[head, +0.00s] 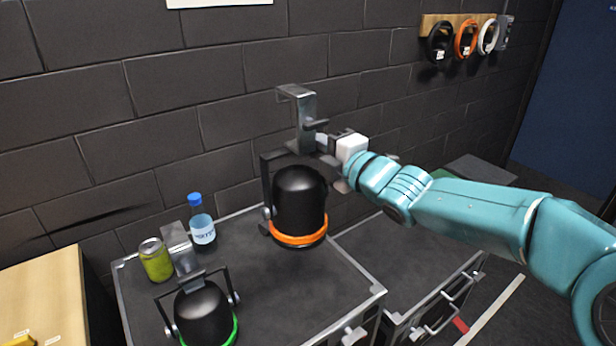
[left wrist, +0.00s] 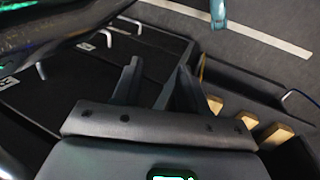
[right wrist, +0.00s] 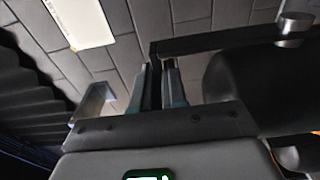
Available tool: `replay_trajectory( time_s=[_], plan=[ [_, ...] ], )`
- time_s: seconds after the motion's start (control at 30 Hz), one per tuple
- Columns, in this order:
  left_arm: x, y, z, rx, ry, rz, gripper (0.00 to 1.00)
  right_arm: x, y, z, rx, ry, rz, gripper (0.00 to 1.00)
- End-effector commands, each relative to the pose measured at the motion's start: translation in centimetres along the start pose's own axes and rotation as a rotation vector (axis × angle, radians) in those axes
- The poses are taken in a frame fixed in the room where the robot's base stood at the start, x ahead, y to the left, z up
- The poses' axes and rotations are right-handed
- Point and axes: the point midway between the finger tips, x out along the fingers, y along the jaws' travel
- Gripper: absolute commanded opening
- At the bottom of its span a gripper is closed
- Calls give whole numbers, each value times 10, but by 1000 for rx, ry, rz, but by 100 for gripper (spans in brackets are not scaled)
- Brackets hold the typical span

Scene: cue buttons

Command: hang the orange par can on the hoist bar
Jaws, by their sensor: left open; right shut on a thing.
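The orange par can (head: 300,205) is a black lamp with an orange front ring, a yoke and a grey hook clamp on top. It hangs upright in the air above the black case. My right gripper (head: 322,142) is shut on its clamp or yoke top, coming from the right. In the right wrist view, the right gripper (right wrist: 167,85) is shut at the dark yoke bar, with the black lamp body (right wrist: 250,85) at right. My left gripper (left wrist: 155,85) is open and empty in the left wrist view; it is out of the head view. No hoist bar is visible.
A green-ringed par can (head: 205,312), a yellow-green can (head: 156,260) and a blue-capped bottle (head: 201,225) stand on the black case (head: 340,275). Cable or tape rolls (head: 466,40) hang on a wall rack. A wooden surface (head: 40,295) is at lower left.

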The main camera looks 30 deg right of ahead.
Motion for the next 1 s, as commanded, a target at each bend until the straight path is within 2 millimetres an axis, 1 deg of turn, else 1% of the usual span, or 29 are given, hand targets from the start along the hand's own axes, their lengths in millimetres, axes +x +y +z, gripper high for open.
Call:
replay_trajectory(
  time_s=[0.07, 0.2, 0.27, 0.4, 0.5, 0.6, 0.83, 1.0],
  plan=[
    [3, -1, 0, 0, 0, 0, 43, -1, -16, 0, 5, -1, 3, 0],
    [3, -1, 0, 0, 0, 0, 43, -1, -50, 1, 5, -3, 2, 0],
    [1, 0, 0, 0, 0, 0, 43, 0, -64, 1, 6, -1, 3, 0],
    [-2, 1, 0, 0, 0, 0, 43, 0, -98, 1, 6, -3, 1, 0],
    [-5, 2, 0, 0, 0, 0, 43, 1, -120, 1, 4, -2, 3, 0],
    [-7, 2, 0, 0, 0, 0, 43, 1, -136, 1, 4, -3, 5, 0],
    [-9, 3, 0, 0, 0, 0, 43, 2, -154, 1, 1, -2, 7, 0],
    [-13, 5, 0, 0, 0, 0, 43, 2, -177, 1, 1, -2, 5, 0]
  ],
)
